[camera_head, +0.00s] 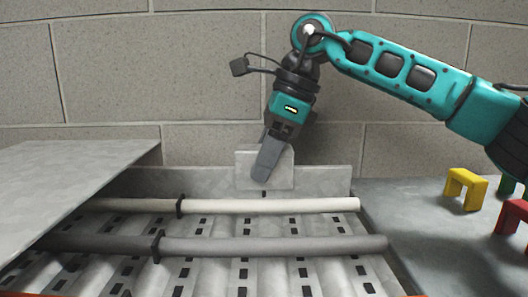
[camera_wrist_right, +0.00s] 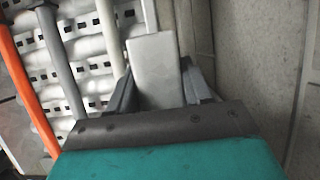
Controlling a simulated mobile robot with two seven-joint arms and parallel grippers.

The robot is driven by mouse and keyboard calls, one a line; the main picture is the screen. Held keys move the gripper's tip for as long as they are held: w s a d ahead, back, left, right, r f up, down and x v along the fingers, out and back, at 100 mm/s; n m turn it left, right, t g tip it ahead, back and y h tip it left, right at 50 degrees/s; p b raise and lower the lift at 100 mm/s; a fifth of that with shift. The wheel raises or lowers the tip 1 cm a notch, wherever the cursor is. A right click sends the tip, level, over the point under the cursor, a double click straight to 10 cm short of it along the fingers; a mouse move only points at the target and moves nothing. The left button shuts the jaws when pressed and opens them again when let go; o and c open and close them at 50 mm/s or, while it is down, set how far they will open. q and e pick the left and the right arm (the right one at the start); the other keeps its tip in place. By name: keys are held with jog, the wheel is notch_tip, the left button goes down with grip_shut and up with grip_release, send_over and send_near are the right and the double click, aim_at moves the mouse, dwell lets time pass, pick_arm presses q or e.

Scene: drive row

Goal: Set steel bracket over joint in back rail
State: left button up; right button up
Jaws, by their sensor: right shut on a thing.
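The steel bracket (camera_head: 284,176) is a pale grey plate at the back rail (camera_head: 200,182) in the head view. My right gripper (camera_head: 266,168) is shut on it, pointing down, with a finger in front of the plate. The bracket's lower edge overlaps the rail's face; I cannot tell whether it touches. A short dark mark (camera_head: 263,193) just below the bracket may be the joint; the rest there is hidden. In the right wrist view the bracket (camera_wrist_right: 155,65) stands between the two fingers (camera_wrist_right: 158,88). My left gripper is not in view.
A white rod (camera_head: 290,206) and a dark grey rod (camera_head: 280,246) lie across the slotted, ribbed bed in front of the rail. A grey panel (camera_head: 70,175) is at left. Yellow (camera_head: 467,187) and red (camera_head: 512,216) blocks stand on the right surface. A block wall (camera_head: 200,70) closes the back.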

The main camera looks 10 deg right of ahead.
jog(key=shift+f, duration=0.45)
jog(key=shift+f+b, duration=0.3)
jog(key=shift+f, duration=0.1)
jog(key=o, duration=1.2)
